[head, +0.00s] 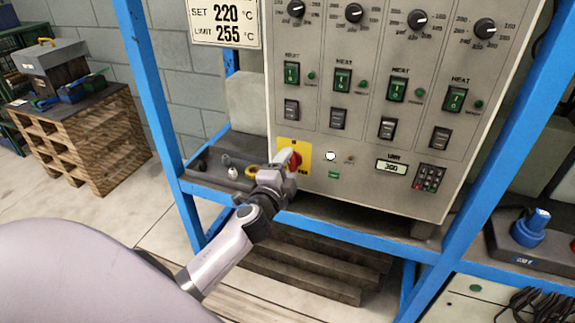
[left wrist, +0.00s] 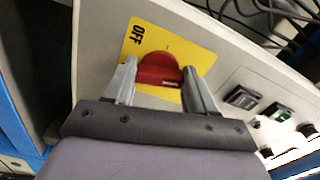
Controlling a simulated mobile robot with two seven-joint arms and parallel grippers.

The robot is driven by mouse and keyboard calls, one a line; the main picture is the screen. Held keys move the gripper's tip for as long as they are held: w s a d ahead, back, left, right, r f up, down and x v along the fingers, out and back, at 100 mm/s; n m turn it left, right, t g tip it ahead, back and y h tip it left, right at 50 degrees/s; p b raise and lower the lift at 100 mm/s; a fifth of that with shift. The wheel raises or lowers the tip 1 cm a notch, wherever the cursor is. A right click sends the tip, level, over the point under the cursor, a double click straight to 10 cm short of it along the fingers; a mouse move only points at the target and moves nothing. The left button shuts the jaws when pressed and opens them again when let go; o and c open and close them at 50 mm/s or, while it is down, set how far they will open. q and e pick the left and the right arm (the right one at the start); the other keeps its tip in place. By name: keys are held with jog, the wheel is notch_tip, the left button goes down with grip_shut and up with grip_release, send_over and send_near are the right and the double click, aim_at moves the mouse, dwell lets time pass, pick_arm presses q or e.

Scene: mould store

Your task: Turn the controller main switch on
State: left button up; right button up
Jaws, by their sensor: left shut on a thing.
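The controller (head: 385,187) is a grey panel held in a blue frame. Its main switch (head: 296,160) is a red knob on a yellow plate (head: 305,150) at the panel's lower left. My left gripper (head: 288,166) is at the knob, and its fingers partly hide it in the head view. In the left wrist view the red knob (left wrist: 158,70) sits between the two fingers of my left gripper (left wrist: 158,82), which is shut on it. The yellow plate (left wrist: 140,45) shows the word OFF there. My right gripper is not in view.
Dials, green heat switches (head: 343,80) and a limit display (head: 391,167) fill the panel. Blue frame posts (head: 150,90) stand on both sides. A blue plug (head: 530,228) is at the right.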

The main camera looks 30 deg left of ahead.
pick_arm(q)
jog(key=m, duration=0.2)
jog(key=shift+m, duration=0.3)
dwell(0.5)
jog(key=o, duration=1)
jog(key=shift+o, duration=0.2)
jog(key=shift+s, duration=0.1)
jog(key=v, duration=0.7)
